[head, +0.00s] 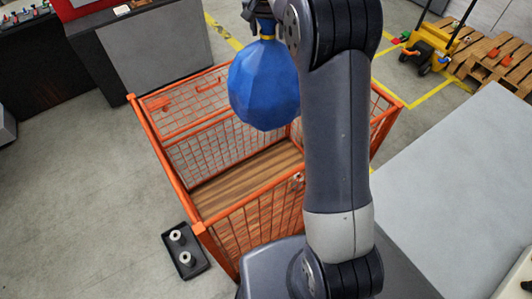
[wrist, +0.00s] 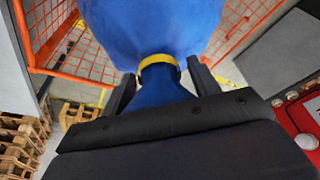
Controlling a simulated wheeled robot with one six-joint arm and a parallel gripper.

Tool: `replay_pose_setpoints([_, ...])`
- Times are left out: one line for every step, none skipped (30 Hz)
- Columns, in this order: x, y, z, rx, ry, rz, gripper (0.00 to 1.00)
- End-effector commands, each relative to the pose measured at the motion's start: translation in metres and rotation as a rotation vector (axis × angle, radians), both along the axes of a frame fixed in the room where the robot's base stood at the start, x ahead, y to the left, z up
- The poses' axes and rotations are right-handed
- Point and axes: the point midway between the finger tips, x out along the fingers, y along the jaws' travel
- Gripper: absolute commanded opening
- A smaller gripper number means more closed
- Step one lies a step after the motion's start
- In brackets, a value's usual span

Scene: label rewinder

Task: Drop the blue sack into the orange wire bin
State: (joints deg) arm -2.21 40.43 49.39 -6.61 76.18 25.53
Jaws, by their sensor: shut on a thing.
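The blue sack (head: 264,88) hangs from my gripper (head: 262,12) in the head view, with a yellow tie around its neck. In the wrist view the sack (wrist: 150,22) fills the upper middle, and the fingers of my gripper (wrist: 160,88) are on either side of its neck below the tie. The orange wire bin (head: 185,205) stands below, open at the top, with a wooden floor that looks bare where I can see it. In the head view the sack overlaps the bin's opening and far side. My arm hides the bin's right part.
A black tray (head: 184,252) with white spools lies on the floor beside the bin's near left corner. A grey surface (head: 460,190) is at the right. A yellow pallet truck (head: 432,48) and wooden pallets (head: 495,62) stand at the back right. Floor at the left is clear.

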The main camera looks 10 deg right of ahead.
Motion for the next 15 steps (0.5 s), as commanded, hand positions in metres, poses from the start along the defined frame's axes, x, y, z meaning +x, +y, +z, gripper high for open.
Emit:
replay_pose_setpoints([0.0,0.0,-0.008,0.0,-0.005,0.001,0.0])
replay_pose_setpoints([0.0,0.0,-0.011,0.0,-0.005,0.001,0.0])
replay_pose_setpoints([0.001,0.0,-0.014,0.0,-0.005,0.001,0.0])
replay_pose_setpoints([0.0,0.0,-0.017,0.0,-0.005,0.001,0.0])
replay_pose_setpoints([0.0,0.0,-0.019,0.0,-0.005,0.001,0.0])
replay_pose_setpoints([0.0,0.0,-0.021,0.0,-0.005,0.001,0.0])
replay_pose_setpoints([0.0,0.0,-0.023,0.0,-0.005,0.001,0.0])
replay_pose_setpoints([0.0,0.0,-0.024,0.0,-0.005,0.001,0.0])
replay_pose_setpoints([0.0,0.0,-0.025,-0.001,-0.006,0.001,0.0])
replay_pose_setpoints([0.0,0.0,-0.026,0.0,-0.005,0.001,0.0])
replay_pose_setpoints([0.0,0.0,-0.026,-0.001,-0.006,0.001,0.0])
replay_pose_setpoints([0.0,0.0,-0.026,-0.001,-0.006,0.001,0.0])
replay_pose_setpoints([0.0,0.0,-0.026,-0.001,-0.006,0.001,0.0])
replay_pose_setpoints([0.0,0.0,-0.026,-0.001,-0.006,0.001,0.0])
replay_pose_setpoints([0.0,0.0,-0.025,-0.001,-0.006,0.001,0.0])
